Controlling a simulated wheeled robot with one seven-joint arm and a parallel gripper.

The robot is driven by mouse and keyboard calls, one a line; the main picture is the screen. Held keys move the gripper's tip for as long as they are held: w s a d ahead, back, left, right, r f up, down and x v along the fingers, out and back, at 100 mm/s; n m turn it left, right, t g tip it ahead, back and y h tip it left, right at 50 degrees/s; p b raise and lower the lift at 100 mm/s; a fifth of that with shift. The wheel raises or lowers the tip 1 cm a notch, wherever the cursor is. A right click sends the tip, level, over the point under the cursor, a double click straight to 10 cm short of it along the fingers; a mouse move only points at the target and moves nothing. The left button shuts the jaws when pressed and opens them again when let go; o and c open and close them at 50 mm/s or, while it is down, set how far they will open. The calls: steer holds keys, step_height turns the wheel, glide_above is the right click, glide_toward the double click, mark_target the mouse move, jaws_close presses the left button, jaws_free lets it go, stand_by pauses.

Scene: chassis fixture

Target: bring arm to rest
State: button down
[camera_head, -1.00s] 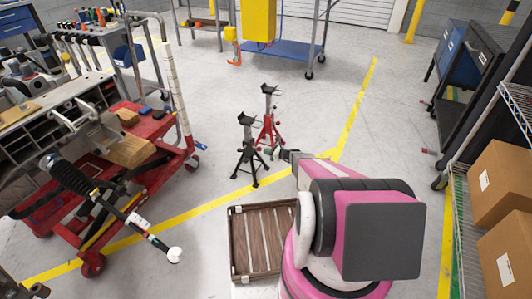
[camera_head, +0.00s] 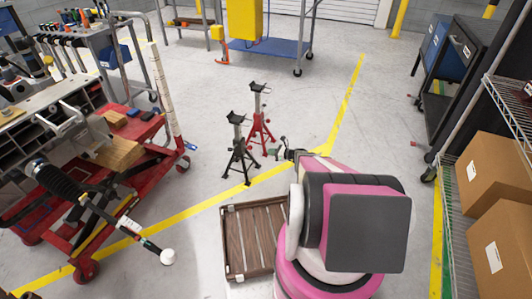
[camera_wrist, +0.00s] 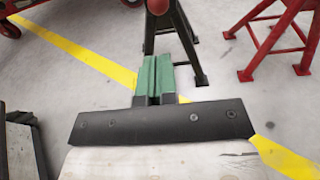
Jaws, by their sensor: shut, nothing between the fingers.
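My gripper (camera_head: 282,150) shows small at the end of my arm in the head view, mostly hidden behind my pink and grey arm links. In the wrist view its green fingers (camera_wrist: 154,80) are together with nothing between them. The fingers point toward a black jack stand (camera_head: 240,150), which also shows in the wrist view (camera_wrist: 186,38). A red jack stand (camera_head: 259,120) stands behind it, with its red legs (camera_wrist: 275,45) at the upper right of the wrist view. I cannot tell the exact gap to the stands.
A brown slatted wooden crate (camera_head: 255,238) lies on the floor beside my base. A red cart (camera_head: 135,150) loaded with parts stands at left. A wire shelf (camera_head: 450,215) with cardboard boxes (camera_head: 497,180) stands at right. The floor around the yellow line (camera_head: 345,105) is mostly clear.

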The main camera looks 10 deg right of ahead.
steer(key=shift+s+d+r, duration=0.1)
steer(key=shift+s+d, duration=0.15)
steer(key=shift+d, duration=0.15)
steer(key=s+a+r+n+g+h, duration=0.2)
steer(key=s+a+r+n+g, duration=0.25)
steer(key=s+r+n, duration=0.35)
steer(key=s+a+r+n+g+h, duration=0.35)
steer(key=s+a+r+n, duration=0.25)
steer(key=s+r, duration=0.25)
steer(key=s+d+r+n+h, duration=0.3)
steer(key=s+r+n+h, duration=0.4)
steer(key=s+r+n, duration=0.3)
steer(key=s+r, duration=0.3)
steer(key=r, duration=0.1)
steer(key=shift+s+r+n+g, duration=0.15)
steer(key=shift+s+n+g, duration=0.1)
steer(key=shift+n+g, duration=0.15)
